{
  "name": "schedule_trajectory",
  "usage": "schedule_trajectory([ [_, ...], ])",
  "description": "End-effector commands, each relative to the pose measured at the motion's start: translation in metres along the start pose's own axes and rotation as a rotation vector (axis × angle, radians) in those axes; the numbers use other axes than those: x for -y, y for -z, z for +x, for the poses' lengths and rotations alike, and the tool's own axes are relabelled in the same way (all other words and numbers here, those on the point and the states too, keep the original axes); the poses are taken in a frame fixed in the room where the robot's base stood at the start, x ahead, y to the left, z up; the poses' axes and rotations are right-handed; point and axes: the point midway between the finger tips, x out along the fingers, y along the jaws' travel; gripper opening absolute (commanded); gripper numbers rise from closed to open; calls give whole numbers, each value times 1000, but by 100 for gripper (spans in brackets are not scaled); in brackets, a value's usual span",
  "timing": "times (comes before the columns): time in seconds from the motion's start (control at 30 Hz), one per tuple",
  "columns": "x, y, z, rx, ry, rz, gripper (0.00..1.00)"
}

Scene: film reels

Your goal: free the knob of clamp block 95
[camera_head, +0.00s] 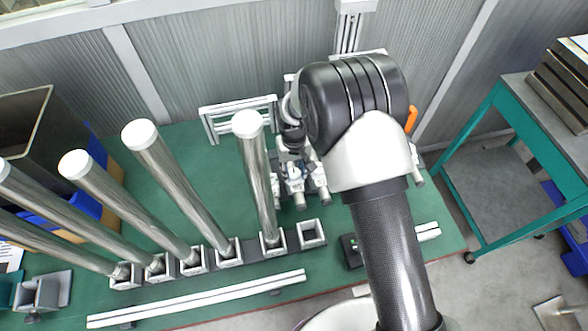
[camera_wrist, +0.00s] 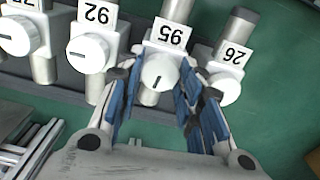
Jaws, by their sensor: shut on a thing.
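In the wrist view, clamp block 95 (camera_wrist: 173,36) carries a white label and a round white knob (camera_wrist: 160,73) with a dark slot that stands near upright. My gripper (camera_wrist: 162,88) has its blue-padded fingers on the left and right sides of this knob and is shut on it. The right finger partly covers the edge towards the neighbouring block. In the head view, the blocks are small and largely hidden behind my arm.
Block 92 (camera_wrist: 94,38) stands close on the left, with its slot near level. Block 26 (camera_wrist: 228,62) stands close on the right, beside my right finger. In the head view, several tall metal tubes (camera_head: 255,180) rise from square sockets on the green table (camera_head: 205,140).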

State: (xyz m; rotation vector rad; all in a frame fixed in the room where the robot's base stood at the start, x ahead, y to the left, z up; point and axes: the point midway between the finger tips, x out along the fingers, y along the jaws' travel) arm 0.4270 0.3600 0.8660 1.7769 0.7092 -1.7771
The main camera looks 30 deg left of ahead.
Motion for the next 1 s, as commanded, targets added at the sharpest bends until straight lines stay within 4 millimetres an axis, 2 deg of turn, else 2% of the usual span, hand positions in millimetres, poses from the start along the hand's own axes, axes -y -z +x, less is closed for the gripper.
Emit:
schedule_trajectory([
  [1.0, 0, 0, 0, 1, 0, -963, 10],
])
